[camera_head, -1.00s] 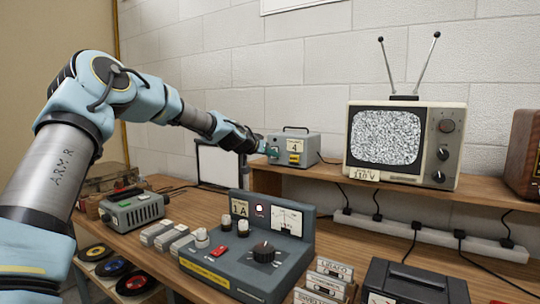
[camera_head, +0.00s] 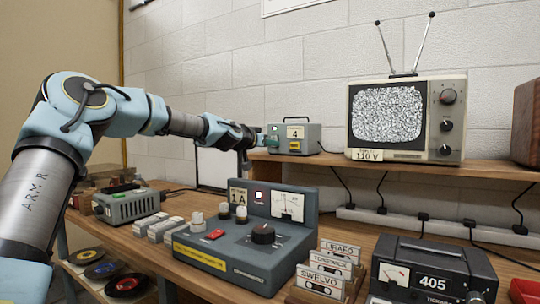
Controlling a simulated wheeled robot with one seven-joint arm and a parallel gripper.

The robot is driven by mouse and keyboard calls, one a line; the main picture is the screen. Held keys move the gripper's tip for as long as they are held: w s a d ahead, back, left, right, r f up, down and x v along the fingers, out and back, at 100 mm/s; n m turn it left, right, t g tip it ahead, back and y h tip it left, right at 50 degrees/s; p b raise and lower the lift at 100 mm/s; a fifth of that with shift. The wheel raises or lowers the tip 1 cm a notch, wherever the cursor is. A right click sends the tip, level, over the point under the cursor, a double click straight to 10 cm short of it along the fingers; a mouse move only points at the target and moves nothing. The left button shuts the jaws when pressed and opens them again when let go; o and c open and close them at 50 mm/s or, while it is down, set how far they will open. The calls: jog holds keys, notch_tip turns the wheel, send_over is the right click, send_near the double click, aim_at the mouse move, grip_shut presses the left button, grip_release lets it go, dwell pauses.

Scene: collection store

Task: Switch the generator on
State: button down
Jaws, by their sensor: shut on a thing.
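No device bears a readable name that marks it as the generator. A small grey box marked 4 (camera_head: 309,131), with a carrying handle and a yellow label, stands on the raised shelf. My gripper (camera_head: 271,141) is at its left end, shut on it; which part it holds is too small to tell. A blue-grey console marked 1A (camera_head: 225,256) stands on the bench below, with a red switch (camera_head: 214,234), a black knob (camera_head: 263,234), a meter (camera_head: 287,205) and a small pale light on its upright panel.
A television (camera_head: 404,120) showing static stands right of the box on the shelf (camera_head: 330,165). A grey-green unit with a green switch (camera_head: 127,206), cassettes (camera_head: 328,264) and a black unit marked 405 (camera_head: 433,272) crowd the bench. A power strip (camera_head: 400,221) with cables runs behind.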

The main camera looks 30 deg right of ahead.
dwell(0.4)
jog(key=c, duration=0.6)
grip_release()
jog(key=shift+c, duration=0.2)
jog(key=shift+a, duration=0.15)
jog(key=b+v, duration=1)
jog(key=b, duration=0.3)
jog(key=shift+s+a, duration=0.2)
